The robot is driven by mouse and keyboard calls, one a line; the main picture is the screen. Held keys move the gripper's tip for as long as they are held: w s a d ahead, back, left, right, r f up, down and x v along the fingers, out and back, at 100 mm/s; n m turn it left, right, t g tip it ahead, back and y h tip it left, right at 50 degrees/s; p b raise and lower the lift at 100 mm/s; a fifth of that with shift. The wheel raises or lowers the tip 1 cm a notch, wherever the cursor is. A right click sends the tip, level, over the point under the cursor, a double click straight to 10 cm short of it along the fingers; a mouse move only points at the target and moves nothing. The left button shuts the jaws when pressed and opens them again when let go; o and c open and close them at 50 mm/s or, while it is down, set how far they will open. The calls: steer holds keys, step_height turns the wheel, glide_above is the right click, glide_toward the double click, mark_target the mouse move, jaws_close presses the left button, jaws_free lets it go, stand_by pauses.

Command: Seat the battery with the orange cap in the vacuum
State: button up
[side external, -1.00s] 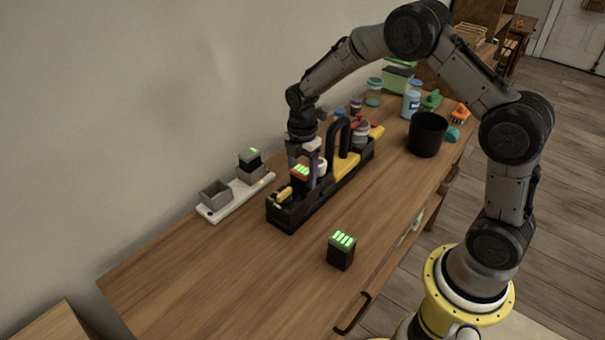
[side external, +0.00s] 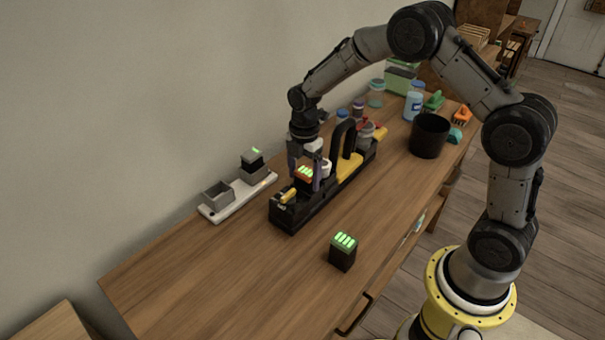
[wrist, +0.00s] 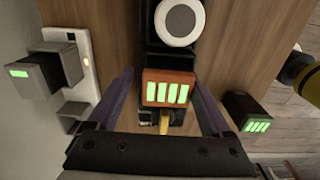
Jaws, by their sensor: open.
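The orange-capped battery (side external: 304,172) sits upright at the near end of the black and yellow vacuum (side external: 290,220). Its orange top with several lit green bars shows in the wrist view (wrist: 168,88); its lower part is hidden, so I cannot tell how deep it sits. My gripper (side external: 305,176) is open around the battery. In the wrist view, the purple fingers (wrist: 163,80) stand on either side of the cap, with a gap at each side. The vacuum lies along the table with its black handle (side external: 342,145) standing up.
A dark battery with a green-lit top (side external: 343,252) stands alone on the table in front. A white charger strip (side external: 225,208) by the wall holds a grey-topped battery (side external: 252,160) beside an empty-looking grey socket (side external: 216,193). A black bin (side external: 429,137) and jars stand farther back. The left foreground is clear.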

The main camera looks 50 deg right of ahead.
step_height(320, 180, up, 11)
steer(key=shift+s+r, duration=0.1)
steer(key=shift+r, duration=0.1)
steer(key=s+a+r+m+t, duration=0.2)
steer(key=s+r+m+t, duration=0.1)
steer(key=s+r+m, duration=0.9)
steer(key=s+f+m+t, duration=0.1)
steer(key=s+m, duration=0.2)
steer(key=s, duration=0.4)
steer(key=s+a+f+m+t, duration=0.1)
steer(key=s+m, duration=0.2)
steer(key=s, duration=0.5)
steer(key=shift+s+a+t, duration=0.25)
steer(key=shift+s+t, duration=0.05)
steer(key=shift+r, duration=0.1)
steer(key=shift+c, duration=0.2)
